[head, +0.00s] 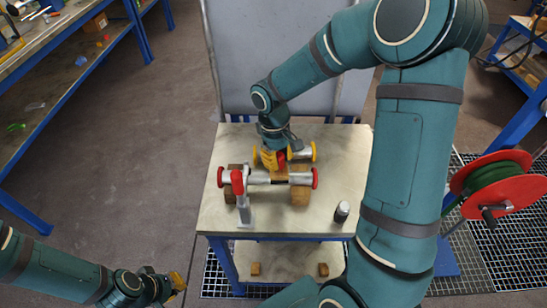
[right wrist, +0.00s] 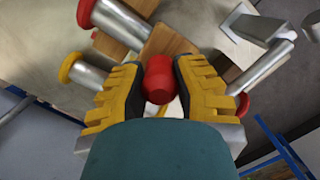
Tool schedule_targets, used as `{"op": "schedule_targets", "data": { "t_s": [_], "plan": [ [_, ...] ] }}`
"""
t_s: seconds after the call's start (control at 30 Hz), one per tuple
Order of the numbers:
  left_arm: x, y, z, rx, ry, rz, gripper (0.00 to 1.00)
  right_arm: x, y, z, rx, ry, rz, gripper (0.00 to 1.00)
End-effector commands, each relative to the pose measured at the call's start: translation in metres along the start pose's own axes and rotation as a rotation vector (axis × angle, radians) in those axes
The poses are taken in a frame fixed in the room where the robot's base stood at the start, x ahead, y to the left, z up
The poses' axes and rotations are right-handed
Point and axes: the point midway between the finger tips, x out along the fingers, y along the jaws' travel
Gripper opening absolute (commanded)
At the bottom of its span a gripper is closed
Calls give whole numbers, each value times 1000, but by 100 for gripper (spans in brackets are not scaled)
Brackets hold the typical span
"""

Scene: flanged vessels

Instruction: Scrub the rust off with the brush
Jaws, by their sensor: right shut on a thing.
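My right gripper (head: 272,160) is shut on a red, rounded thing, probably the brush handle (right wrist: 158,80), with its yellow fingers on either side of it. Its working end is hidden in the right wrist view. The gripper points down at the back of the table, by a metal vessel with yellow flanges (head: 308,152). In front lies a metal vessel with red flanges (head: 258,178) on wooden blocks (head: 300,195). I cannot make out any rust. My left gripper (head: 176,283) hangs low at the bottom left, away from the table; its fingers are too small to judge.
A grey metal bracket (head: 245,212) with a red part on top stands at the table's (head: 218,220) front left. A small dark bottle (head: 342,210) stands at front right. A red hose reel (head: 505,195) is on the right, a workbench (head: 40,45) on the left.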

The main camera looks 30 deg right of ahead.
Motion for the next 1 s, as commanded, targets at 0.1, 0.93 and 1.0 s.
{"op": "schedule_targets", "data": {
  "t_s": [0.1,0.93,1.0],
  "plan": [
    [0,0,0,0,0,0,0,0,0,-1,-1,1,0,0],
    [2,-1,0,0,0,0,0,-2,-29,-28,-6,3,-4,0],
    [2,-1,0,0,0,0,0,-2,-30,-29,-4,3,-4,0]
  ]
}}
